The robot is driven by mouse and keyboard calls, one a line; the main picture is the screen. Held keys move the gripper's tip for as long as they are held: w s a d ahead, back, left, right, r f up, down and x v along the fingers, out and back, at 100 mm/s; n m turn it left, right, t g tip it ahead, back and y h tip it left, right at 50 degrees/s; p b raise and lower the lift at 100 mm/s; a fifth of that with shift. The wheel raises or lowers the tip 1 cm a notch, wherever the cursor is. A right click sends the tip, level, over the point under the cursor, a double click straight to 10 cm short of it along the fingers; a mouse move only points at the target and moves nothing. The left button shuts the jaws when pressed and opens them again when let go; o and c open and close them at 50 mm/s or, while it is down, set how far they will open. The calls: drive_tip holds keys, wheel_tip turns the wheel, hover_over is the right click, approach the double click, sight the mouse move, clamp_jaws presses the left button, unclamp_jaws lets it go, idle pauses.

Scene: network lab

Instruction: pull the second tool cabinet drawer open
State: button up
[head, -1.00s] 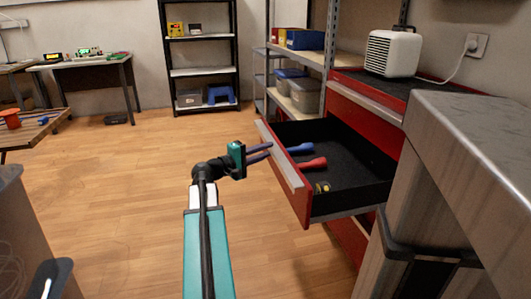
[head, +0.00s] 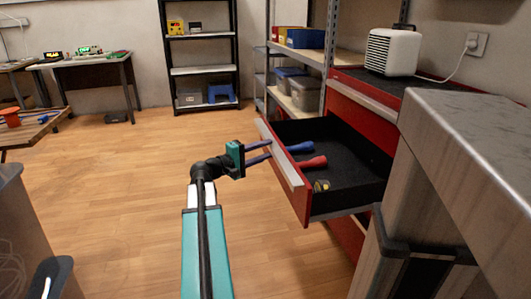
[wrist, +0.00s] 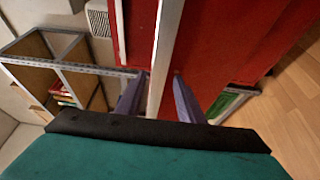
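The red tool cabinet (head: 348,118) stands at the right. Its second drawer (head: 345,203), below a closed top drawer, is pulled far out. The black interior shows a blue-handled tool (head: 300,148), a red-handled tool (head: 313,162) and a small yellow-black item (head: 321,186). A pale handle strip (head: 284,157) runs along the drawer front. My gripper (head: 270,149) is at the far part of this strip. In the wrist view its two purple fingers (wrist: 162,78) lie either side of the pale strip (wrist: 168,40), with a gap at the right finger. Contact is hard to tell.
A grey-topped bench (head: 470,125) fills the right foreground. A white heater (head: 393,52) stands on the cabinet. Shelving (head: 326,60) is behind it, and a black rack (head: 203,72) is at the back. The wooden floor (head: 110,200) to the left is clear.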

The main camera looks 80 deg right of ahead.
drive_tip(key=p+v, duration=0.3)
drive_tip(key=v, duration=1)
drive_tip(key=shift+a, duration=0.15)
